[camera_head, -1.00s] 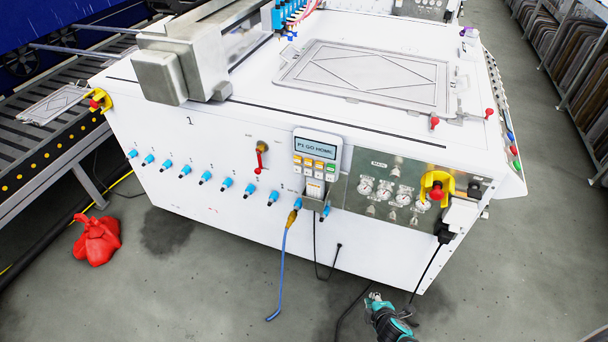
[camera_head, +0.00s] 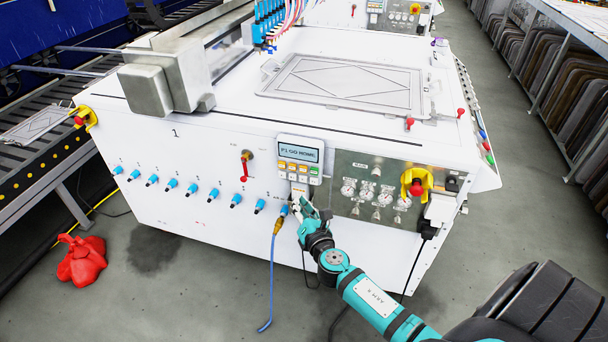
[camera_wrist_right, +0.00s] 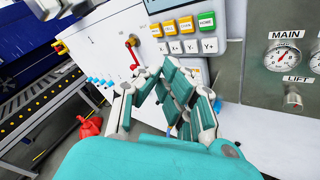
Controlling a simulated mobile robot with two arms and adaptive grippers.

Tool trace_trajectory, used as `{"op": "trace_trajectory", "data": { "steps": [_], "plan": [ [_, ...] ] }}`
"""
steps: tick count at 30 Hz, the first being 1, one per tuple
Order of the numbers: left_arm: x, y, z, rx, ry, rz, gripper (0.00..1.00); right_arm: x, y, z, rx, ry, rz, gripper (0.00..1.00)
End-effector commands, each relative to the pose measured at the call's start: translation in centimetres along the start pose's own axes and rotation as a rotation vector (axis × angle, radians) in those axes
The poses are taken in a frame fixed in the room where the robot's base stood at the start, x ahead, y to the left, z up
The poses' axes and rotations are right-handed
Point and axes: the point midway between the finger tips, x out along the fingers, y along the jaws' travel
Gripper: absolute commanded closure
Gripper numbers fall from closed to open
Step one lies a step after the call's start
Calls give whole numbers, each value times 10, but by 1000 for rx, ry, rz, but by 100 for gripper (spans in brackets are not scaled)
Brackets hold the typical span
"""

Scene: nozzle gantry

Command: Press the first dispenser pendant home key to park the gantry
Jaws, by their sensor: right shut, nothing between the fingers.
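The dispenser pendant (camera_head: 299,150) is mounted on the white front panel of the machine, and its screen shows a go-home message for P1. In the right wrist view its green HOME key (camera_wrist_right: 207,21) ends a row of orange keys, with white axis keys below. The teal right gripper (camera_head: 302,203) is shut and empty, just below the pendant, in front of its holder. In the wrist view its fingertips (camera_wrist_right: 163,68) lie below and left of the HOME key, apart from it. My left gripper is out of view.
A red emergency stop on a yellow guard (camera_head: 416,187) and a gauge panel (camera_head: 352,208) are right of the pendant. A red valve lever (camera_head: 244,170) and blue fittings (camera_head: 214,194) are left. A blue hose (camera_head: 271,285) hangs below. A red bag (camera_head: 82,261) lies on the floor.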

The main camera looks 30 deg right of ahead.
Motion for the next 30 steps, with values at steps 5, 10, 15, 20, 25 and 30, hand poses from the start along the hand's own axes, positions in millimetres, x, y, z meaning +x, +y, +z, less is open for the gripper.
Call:
{"op": "trace_trajectory", "data": {
  "steps": [5, 10, 15, 20, 25, 30],
  "plan": [
    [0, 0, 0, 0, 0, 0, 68, 0, 0, 1, -1, -1, 0, 100],
    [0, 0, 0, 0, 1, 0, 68, 1, 0, 1, 0, -1, 0, 100],
    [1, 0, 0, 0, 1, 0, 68, 10, -5, 6, 0, -1, 0, 100],
    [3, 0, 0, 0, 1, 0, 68, 28, -15, 15, 0, -2, 0, 100],
    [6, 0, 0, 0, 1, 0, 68, 47, -26, 25, -1, -2, 0, 100],
    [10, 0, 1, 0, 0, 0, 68, 62, -34, 32, 0, -1, 0, 100]
  ]
}}
